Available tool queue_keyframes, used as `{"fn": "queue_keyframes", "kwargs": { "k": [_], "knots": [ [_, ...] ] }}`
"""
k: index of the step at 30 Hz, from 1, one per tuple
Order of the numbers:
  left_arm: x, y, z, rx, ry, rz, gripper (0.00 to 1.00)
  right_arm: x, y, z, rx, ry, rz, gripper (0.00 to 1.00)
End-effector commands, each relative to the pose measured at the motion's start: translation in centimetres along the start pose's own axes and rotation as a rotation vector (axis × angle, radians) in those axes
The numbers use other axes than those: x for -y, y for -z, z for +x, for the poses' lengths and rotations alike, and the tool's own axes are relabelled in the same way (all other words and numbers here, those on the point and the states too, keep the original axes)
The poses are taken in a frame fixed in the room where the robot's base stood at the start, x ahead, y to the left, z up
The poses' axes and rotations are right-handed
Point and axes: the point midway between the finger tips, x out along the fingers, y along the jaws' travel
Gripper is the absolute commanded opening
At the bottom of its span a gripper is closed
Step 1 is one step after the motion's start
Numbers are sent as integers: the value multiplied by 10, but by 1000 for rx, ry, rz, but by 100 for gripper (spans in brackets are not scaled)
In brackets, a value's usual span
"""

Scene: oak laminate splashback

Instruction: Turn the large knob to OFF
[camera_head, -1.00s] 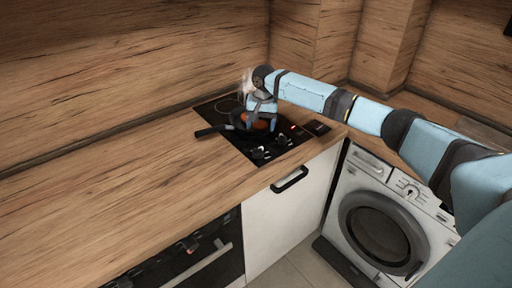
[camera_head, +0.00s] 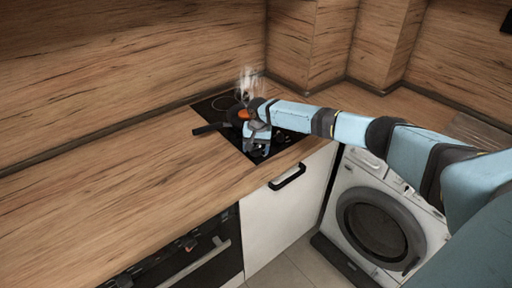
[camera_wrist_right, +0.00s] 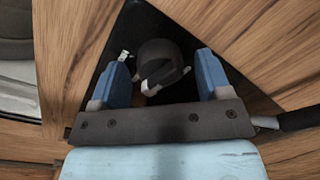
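The large knob (camera_wrist_right: 160,66) is dark and round with a pale pointer mark. In the right wrist view it lies between the two blue fingers of my right gripper (camera_wrist_right: 164,76), with gaps on both sides. The fingers are apart and not closed on it. In the head view my right gripper (camera_head: 258,150) is low over the front of the black hob (camera_head: 284,140) and hides most of the knobs there. I cannot tell the knob's setting. My left gripper is not in view.
A dark pan with orange contents (camera_head: 240,115) stands on the hob, steam rising behind it, its handle (camera_head: 207,129) pointing left. A white cabinet, an oven and a washing machine (camera_head: 372,222) are below. The wooden worktop (camera_head: 120,185) at left is clear.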

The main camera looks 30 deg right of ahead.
Motion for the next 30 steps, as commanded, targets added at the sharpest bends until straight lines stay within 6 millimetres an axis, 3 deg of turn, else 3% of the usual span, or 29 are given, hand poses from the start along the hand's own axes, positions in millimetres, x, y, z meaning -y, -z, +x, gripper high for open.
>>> {"fn": "queue_keyframes", "kwargs": {
  "k": [1, 6, 17, 30],
  "knots": [
    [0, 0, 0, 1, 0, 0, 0, 0, 0, 0, 0, 0, 0, 62],
    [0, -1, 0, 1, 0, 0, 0, 0, 0, 0, 0, 0, 0, 22],
    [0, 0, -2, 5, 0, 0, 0, 0, 0, -1, 4, 0, -41, 22],
    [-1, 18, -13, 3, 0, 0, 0, 1, -1, -1, 24, 1, -362, 22]
  ]
}}
